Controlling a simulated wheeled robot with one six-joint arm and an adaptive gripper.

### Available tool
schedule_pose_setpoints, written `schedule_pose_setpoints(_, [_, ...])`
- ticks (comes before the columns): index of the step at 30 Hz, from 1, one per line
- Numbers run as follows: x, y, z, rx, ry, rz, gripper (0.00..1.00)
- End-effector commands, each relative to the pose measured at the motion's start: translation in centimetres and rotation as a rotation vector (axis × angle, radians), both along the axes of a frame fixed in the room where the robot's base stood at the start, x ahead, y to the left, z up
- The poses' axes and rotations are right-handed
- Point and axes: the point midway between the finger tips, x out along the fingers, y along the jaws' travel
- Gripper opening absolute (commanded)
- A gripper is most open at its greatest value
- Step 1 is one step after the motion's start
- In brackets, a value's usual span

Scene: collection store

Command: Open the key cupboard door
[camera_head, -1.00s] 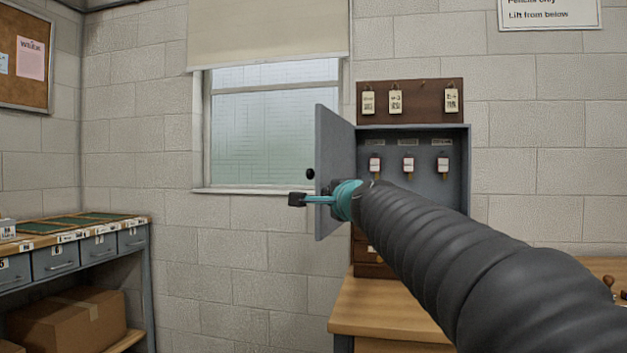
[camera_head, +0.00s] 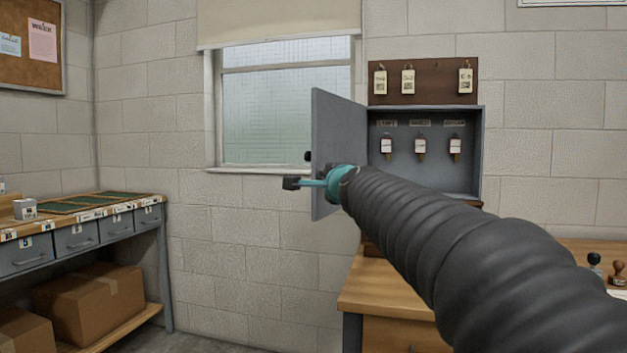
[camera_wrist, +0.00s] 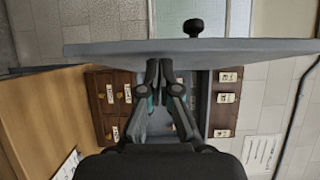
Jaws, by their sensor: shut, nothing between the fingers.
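The grey key cupboard (camera_head: 477,150) hangs on the wall with its inside exposed. Its door (camera_head: 338,125) stands wide open, hinged on the left and swung out, inner face towards the right. A black knob (camera_head: 308,157) sits on the door's outer face. My gripper (camera_head: 300,184) is shut and empty, in front of the door's lower part, its dark tip showing left of the free edge. In the wrist view my gripper (camera_wrist: 165,68) points at the door (camera_wrist: 110,49) from its inner side, with the knob (camera_wrist: 193,27) beyond. Whether the fingers touch the door is unclear.
Several tagged keys hang inside the cupboard, and more tags hang on a brown board (camera_head: 435,90) above. A wooden desk (camera_head: 375,290) stands below, with stamps (camera_head: 617,272) at right. A drawer bench (camera_head: 85,245) stands left. Wall space under the window (camera_head: 280,115) is free.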

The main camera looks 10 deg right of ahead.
Motion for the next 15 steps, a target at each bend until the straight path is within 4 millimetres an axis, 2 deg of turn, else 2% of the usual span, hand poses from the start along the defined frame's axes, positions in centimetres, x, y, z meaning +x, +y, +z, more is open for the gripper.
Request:
schedule_pose_setpoints(8, [-1.5,-2.4,-0.6,-0.001,-0.003,0.003,0.00])
schedule_pose_setpoints(10, [-2.5,-1.8,0.3,-0.001,-0.002,0.008,0.00])
schedule_pose_setpoints(15, [-4.9,-0.3,0.4,-0.001,-0.001,0.014,0.00])
